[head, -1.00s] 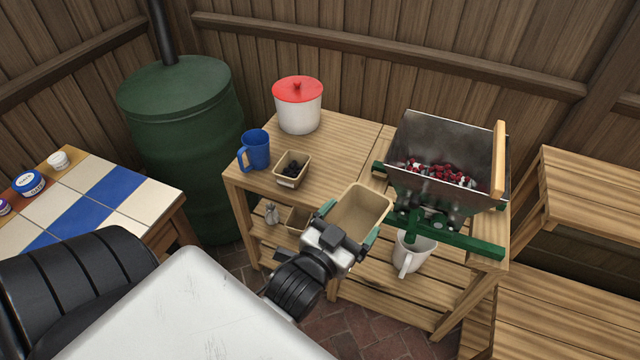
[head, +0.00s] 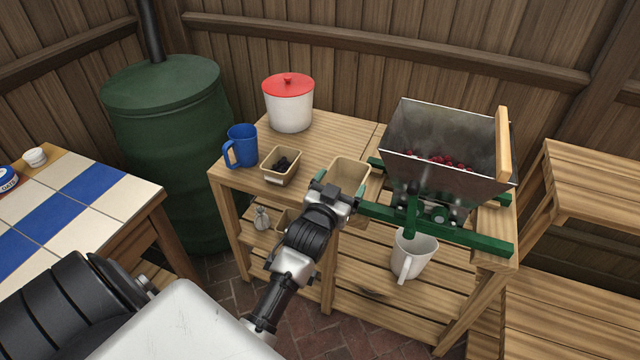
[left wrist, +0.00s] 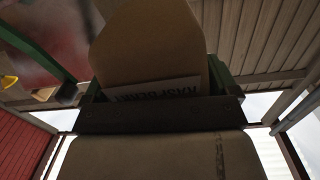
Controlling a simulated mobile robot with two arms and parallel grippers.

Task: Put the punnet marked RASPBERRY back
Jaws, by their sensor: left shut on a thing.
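The punnet (head: 350,174) is an empty tan cardboard box in the head view, at the front of the wooden bench beside the fruit mill. My left gripper (head: 334,196) is shut on its near side. In the left wrist view the punnet (left wrist: 150,45) fills the middle, and its white label (left wrist: 155,90) reads RASPBERRY, seen upside down. I cannot tell whether its base touches the bench top. My right gripper is not in view.
Another punnet (head: 281,167) with dark berries stands left on the bench (head: 325,135), near a blue jug (head: 241,146) and a red-lidded white pot (head: 288,104). The mill's hopper (head: 445,140) holds red fruit. A white mug (head: 413,256) stands below it. Another punnet (head: 284,220) shows on the lower shelf.

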